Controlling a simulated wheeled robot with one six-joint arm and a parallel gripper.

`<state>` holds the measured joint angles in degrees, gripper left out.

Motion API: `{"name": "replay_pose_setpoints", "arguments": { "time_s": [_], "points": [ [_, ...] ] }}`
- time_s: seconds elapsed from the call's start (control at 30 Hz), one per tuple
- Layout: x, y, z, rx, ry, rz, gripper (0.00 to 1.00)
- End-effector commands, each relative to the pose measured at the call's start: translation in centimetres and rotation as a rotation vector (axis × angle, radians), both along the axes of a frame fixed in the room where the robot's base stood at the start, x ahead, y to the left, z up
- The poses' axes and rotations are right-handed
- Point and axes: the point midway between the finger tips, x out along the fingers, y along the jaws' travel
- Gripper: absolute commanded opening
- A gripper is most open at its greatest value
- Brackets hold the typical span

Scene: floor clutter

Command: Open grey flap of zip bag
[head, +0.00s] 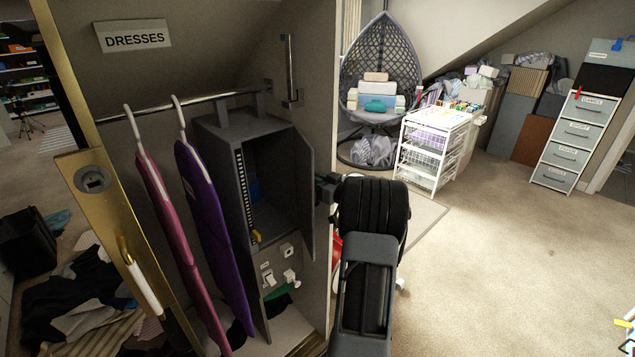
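A grey zip bag (222,150) hangs upright from the rail in the wardrobe. A toothed zip strip runs down its left front edge, with a yellow piece near the bottom. Its front is open and the inside is dark, with a blue thing in it. The grey flap (308,195) stands swung out on the bag's right side. My gripper (324,190) is at the flap's outer edge, just right of it, partly hidden by my black arm. I cannot tell whether it touches the flap, or whether its fingers are open or shut.
Pink (173,235) and purple (212,240) garments hang left of the bag. The wardrobe's brass-edged frame (125,240) is at the left. A white wire drawer cart (432,150) and a hanging chair (380,70) stand behind.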

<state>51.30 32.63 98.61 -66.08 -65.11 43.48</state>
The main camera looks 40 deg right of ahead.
Motion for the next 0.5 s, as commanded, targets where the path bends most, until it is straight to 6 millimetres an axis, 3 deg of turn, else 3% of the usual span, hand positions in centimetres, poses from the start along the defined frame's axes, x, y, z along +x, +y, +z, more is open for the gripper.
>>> {"name": "replay_pose_setpoints", "arguments": {
  "time_s": [0.13, 0.17, 0.27, 0.5],
  "points": [
    [0.07, -0.04, 0.29, -0.003, -0.005, -0.001, 0.0],
    [0.07, -0.04, 0.3, -0.003, -0.005, -0.001, 0.14],
    [0.07, -0.02, 0.3, -0.003, -0.005, -0.001, 0.23],
    [0.03, -0.04, 0.28, -0.003, -0.005, -0.001, 0.23]
  ]
}}
